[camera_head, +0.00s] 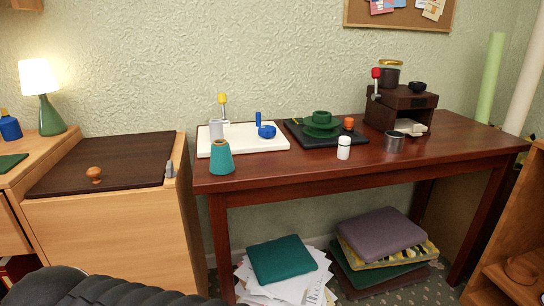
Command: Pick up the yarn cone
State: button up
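The yarn cone (222,158) is a teal, tapered cone with an orange-brown top. It stands upright at the front left of the dark red wooden table (300,171), close to the front edge. It is just in front of a white board (268,144) and appears close to it or touching it. My gripper is not in view, and nothing is seen holding the cone.
The white board bears a yellow-topped item (222,98) and a blue cup (267,131). A white jar (343,148) and metal cup (394,142) stand to the right. A wooden cabinet (110,220) adjoins the left. A black ribbed shape (100,290) fills the bottom left.

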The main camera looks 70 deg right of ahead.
aim_at(222, 162)
jog(key=z, duration=5.35)
jog(key=k, duration=1.15)
jog(key=u, duration=2.15)
